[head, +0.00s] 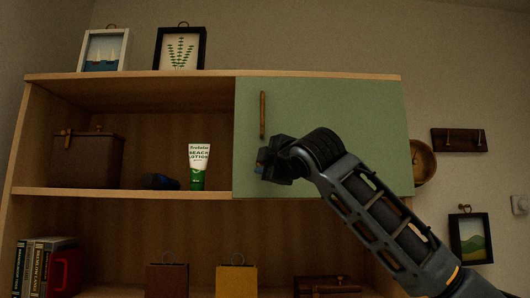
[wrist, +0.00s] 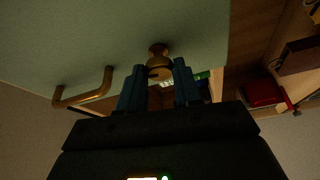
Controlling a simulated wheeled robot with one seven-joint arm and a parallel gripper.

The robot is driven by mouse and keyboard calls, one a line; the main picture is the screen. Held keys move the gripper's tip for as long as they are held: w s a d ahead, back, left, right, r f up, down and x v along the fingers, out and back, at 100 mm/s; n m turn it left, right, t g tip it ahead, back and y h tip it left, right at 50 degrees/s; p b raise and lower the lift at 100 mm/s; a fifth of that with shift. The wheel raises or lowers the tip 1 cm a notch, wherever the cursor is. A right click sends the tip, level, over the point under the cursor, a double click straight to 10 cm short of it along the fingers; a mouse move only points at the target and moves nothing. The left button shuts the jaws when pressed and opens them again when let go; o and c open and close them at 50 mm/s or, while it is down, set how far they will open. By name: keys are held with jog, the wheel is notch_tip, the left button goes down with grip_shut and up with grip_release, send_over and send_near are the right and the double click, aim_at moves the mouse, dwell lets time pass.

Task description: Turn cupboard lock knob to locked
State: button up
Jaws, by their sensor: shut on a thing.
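The green cupboard door (head: 345,125) is closed over the right part of the upper shelf. It has a vertical wooden handle (head: 263,115) near its left edge, also seen in the wrist view (wrist: 88,95). The round wooden lock knob (wrist: 158,60) sits on the door between the gripper's two blue fingers. My gripper (head: 263,164) is at the lower left of the door, below the handle, and it hides the knob in the head view. In the wrist view, my gripper (wrist: 158,80) is shut on the knob. I cannot read any lock marking.
A white-and-green lotion tube (head: 199,167) stands just left of my gripper, beside a dark blue item (head: 160,181) and a brown box (head: 88,160). Two framed pictures stand on top. A wooden bowl (head: 422,161) is right of the door.

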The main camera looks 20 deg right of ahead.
jog(key=shift+r+n+g+p, duration=0.1)
jog(key=shift+n+g+p, duration=0.4)
jog(key=shift+n+p, duration=0.5)
jog(key=o, duration=1)
jog(key=shift+o, duration=0.2)
jog(key=s+b, duration=0.2)
jog(key=s, duration=0.5)
jog(key=shift+s+d+b, duration=0.25)
jog(key=shift+s+b, duration=0.1)
